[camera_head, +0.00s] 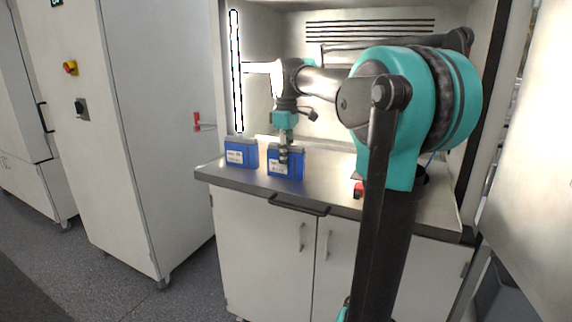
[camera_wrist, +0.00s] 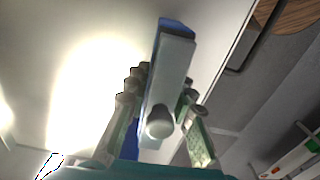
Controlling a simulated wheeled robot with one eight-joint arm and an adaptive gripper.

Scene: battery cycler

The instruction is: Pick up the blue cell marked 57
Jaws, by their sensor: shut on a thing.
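Two blue cells with white labels are at the worktop's front left in the head view. My gripper (camera_head: 284,153) is over the right blue cell (camera_head: 285,170), its fingers pointing down and shut on it. This cell looks upright, at or very near the worktop; I cannot tell whether it touches. The left blue cell (camera_head: 241,152) stands upright beside it, a small gap apart. The label numbers are too small to read, so I cannot tell which is 57. In the wrist view, the held cell (camera_wrist: 173,70) shows its grey top and blue sides between both fingers.
The grey worktop (camera_head: 330,192) sits inside a cabinet bay with side walls and a back vent (camera_head: 370,30). A bright light strip (camera_head: 235,70) is on the left. A small red item (camera_head: 358,190) lies to the right. A dark handle (camera_head: 298,205) juts from the front edge.

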